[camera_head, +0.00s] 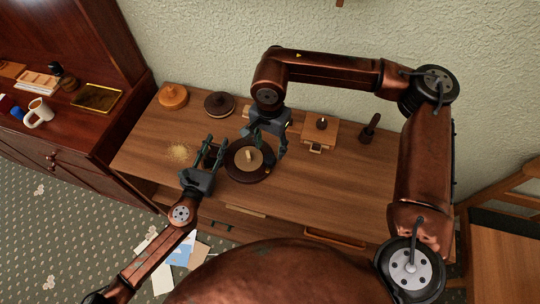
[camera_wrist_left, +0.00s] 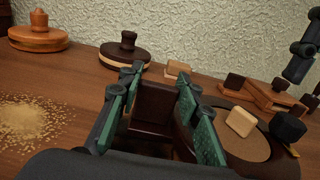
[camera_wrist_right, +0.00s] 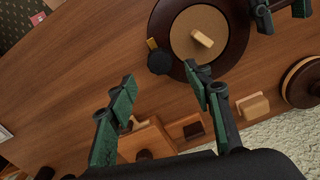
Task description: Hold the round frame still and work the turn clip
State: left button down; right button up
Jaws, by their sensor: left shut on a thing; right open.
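The round frame (camera_head: 236,171) is a dark brown ring lying on the wooden table, with a cork-coloured disc and a pale wooden block in its middle. It also shows in the right wrist view (camera_wrist_right: 163,25). A black knob (camera_wrist_right: 160,62) with a small brass tab sits at its rim and looks like the turn clip; it also shows in the left wrist view (camera_wrist_left: 287,127). My left gripper (camera_head: 215,148) is shut on the frame's left side, with dark brown wood between its fingers. My right gripper (camera_wrist_right: 162,82) is open and empty, its fingertips near the knob, apart from it.
Behind stand an orange round lidded piece (camera_head: 173,97), a dark round one (camera_head: 219,105), a wooden block piece (camera_head: 320,132) and a dark handled tool (camera_head: 370,127). A grainy pile (camera_head: 180,152) lies left of my left gripper. The table's right part is clear.

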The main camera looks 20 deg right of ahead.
aim_at(270, 158)
notch_tip(270, 158, down, 6)
jog(key=shift+f, duration=0.1)
dwell(0.4)
jog(key=c, duration=1.1)
jog(key=shift+c, duration=0.2)
